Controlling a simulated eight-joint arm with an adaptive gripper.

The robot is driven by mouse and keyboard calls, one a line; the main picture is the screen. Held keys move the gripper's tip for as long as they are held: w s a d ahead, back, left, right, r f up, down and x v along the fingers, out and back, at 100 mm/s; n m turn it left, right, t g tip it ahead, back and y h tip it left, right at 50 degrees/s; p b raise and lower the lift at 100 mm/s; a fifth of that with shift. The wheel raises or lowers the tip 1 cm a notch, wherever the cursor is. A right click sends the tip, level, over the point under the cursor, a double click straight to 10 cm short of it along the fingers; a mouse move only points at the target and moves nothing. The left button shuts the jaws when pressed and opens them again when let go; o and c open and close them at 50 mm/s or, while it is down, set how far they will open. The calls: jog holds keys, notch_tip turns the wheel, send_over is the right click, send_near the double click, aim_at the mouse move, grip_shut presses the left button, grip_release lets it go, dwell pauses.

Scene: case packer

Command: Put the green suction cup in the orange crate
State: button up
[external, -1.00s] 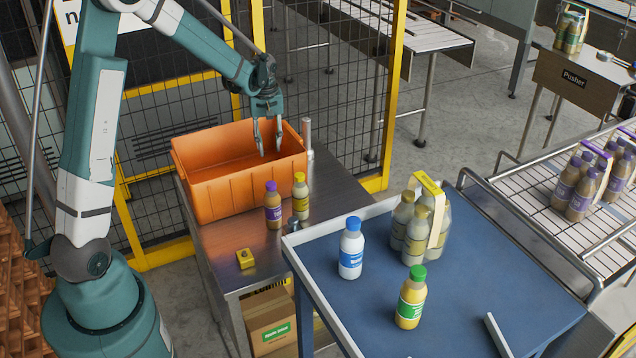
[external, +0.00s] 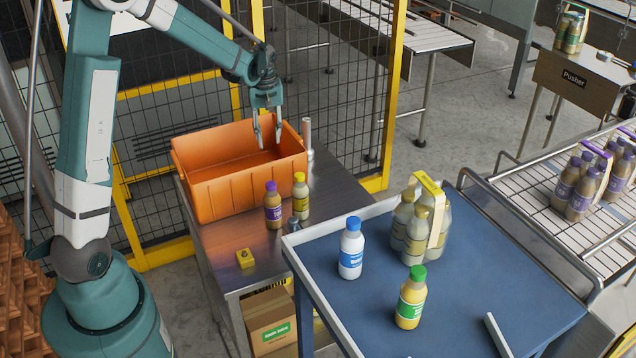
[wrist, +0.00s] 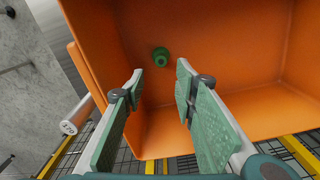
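The orange crate (external: 235,194) stands on the steel table, at its far end by the fence. The green suction cup (wrist: 161,57) shows in the wrist view, inside the crate, near one of its walls. The external view does not show it, as the crate's front wall hides the floor. My gripper (external: 267,146) is above the crate's right part, fingers pointing down. In the wrist view my gripper (wrist: 160,80) has its two fingers spread apart with nothing between them. The cup is apart from both fingers.
A purple-capped bottle (external: 273,207) and a yellow-capped bottle (external: 300,196) stand just in front of the crate. A yellow block (external: 245,258) lies on the steel table (external: 225,240). A metal post (external: 306,135) stands at the crate's right. The blue table holds several bottles.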

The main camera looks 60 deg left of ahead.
dwell(0.3)
jog(key=s+d+r+m+t+y, duration=0.1)
jog(key=s+d+r+m, duration=0.2)
jog(key=d+r, duration=0.6)
jog(key=s+d+r+m+t, duration=0.25)
jog(key=d+r, duration=0.35)
jog(key=d, duration=0.7)
jog(key=s+d+r+m+t+h, duration=0.1)
jog(key=s+d+r+m+t, duration=0.1)
jog(key=s+d+m, duration=0.7)
jog(key=s+d+t, duration=0.1)
jog(key=s+d, duration=0.7)
jog(key=d, duration=0.4)
jog(key=shift+r+t, duration=0.2)
jog(key=shift+t, duration=0.15)
